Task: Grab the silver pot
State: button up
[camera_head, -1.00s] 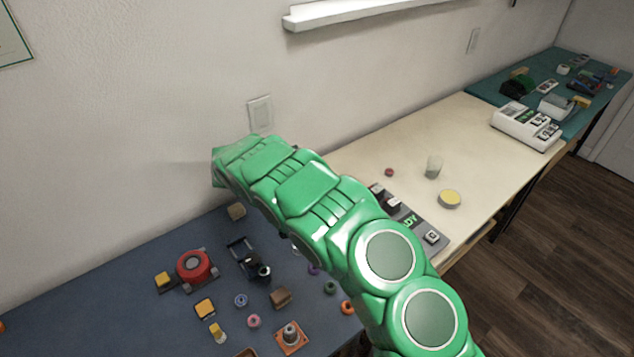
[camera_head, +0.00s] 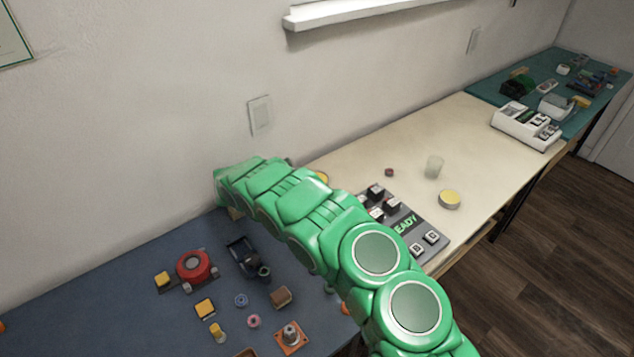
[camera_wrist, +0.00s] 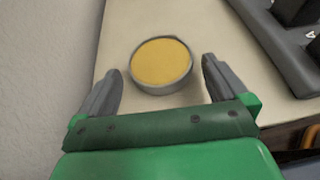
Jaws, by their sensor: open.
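A round silver pot with a flat yellow top (camera_wrist: 161,66) stands upright on the cream table in the wrist view. My gripper (camera_wrist: 161,88) is open, with one grey finger on each side of the pot's near part. In the head view a yellow-topped piece (camera_head: 322,177), apparently this pot, shows behind my green arm. My gripper's fingers are hidden there. A second silver pot with a yellow top (camera_head: 450,199) stands farther right on the cream table.
A dark keypad panel (camera_head: 408,228) reading READY lies on the cream table (camera_head: 480,130); its edge shows in the wrist view (camera_wrist: 268,45). A translucent cup (camera_head: 434,167) and small red piece (camera_head: 389,172) stand behind it. The wall is close on the left. Small parts crowd the blue mat (camera_head: 95,290).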

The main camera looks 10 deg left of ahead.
jog(key=shift+x, duration=1.6)
jog(key=shift+f, duration=0.1)
jog(key=shift+c, duration=0.5)
jog(key=c, duration=0.9)
